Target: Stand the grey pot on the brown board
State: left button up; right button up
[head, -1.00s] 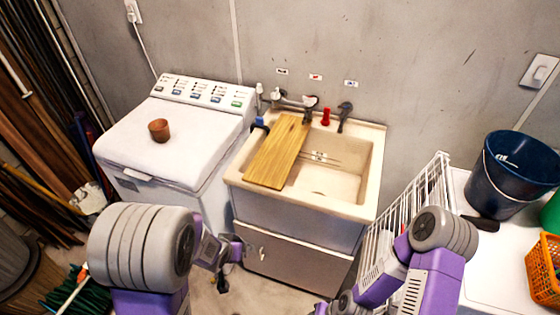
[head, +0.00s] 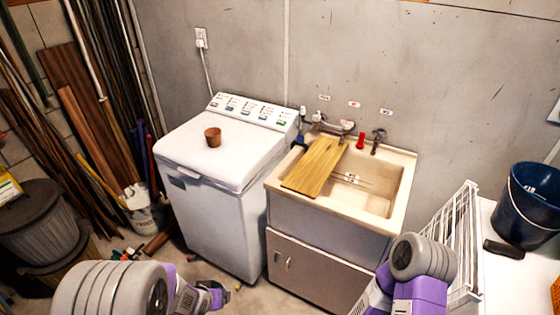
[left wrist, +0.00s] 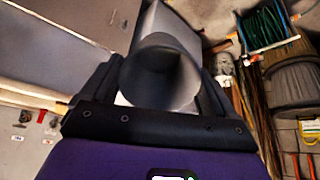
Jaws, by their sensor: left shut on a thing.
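The brown board (head: 316,167) lies flat across the left part of the sink (head: 393,202). My left gripper (left wrist: 160,72) is shut on the grey pot (left wrist: 162,85), which sits between the two dark fingers in the left wrist view. In the head view the left gripper (head: 214,297) is low at the bottom edge, in front of the washing machine and left of the board. The pot cannot be made out there. My right arm comes in at the lower right, with its gripper out of view.
A small brown pot (head: 213,137) stands on the white washing machine (head: 225,160). Taps (head: 345,128) and a red item (head: 360,141) stand along the sink's back edge. A white rack (head: 462,235) and blue bucket (head: 530,205) are at the right. The board's top is bare.

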aim_at(307, 176)
jog(key=u, duration=0.9)
jog(key=i, duration=1.1)
jog(key=z, duration=2.05)
